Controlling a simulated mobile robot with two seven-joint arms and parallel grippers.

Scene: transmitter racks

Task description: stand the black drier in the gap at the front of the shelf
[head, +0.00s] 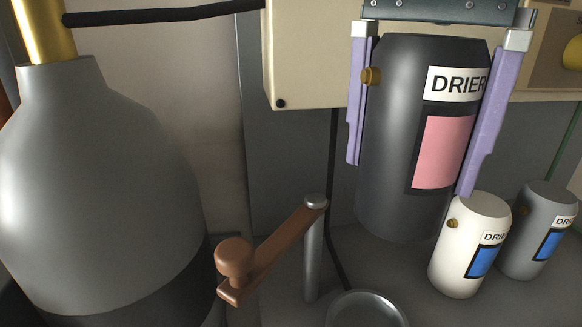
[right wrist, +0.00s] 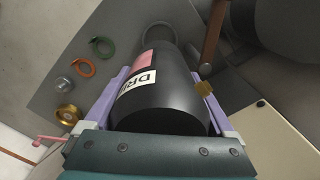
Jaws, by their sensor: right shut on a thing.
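The black drier (head: 395,130) has a white DRIER label and a pink panel. It is close to upright in the head view, a little tilted. My right gripper (head: 408,172) comes down from above, shut on it, a purple finger on each side. In the right wrist view the drier (right wrist: 165,95) lies between the fingers of my gripper (right wrist: 160,75). A white drier (head: 466,250) and a grey drier (head: 522,245) stand to its right on the grey shelf (head: 400,275). Whether the black drier's base touches the shelf I cannot tell. My left gripper is out of view.
A brown crank handle (head: 268,252) on a metal post stands left of the drier. A round metal rim (head: 365,311) lies at the front. A large grey body (head: 95,180) fills the left. A cream box (head: 310,60) is behind. Coloured rings (right wrist: 84,68) show in the wrist view.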

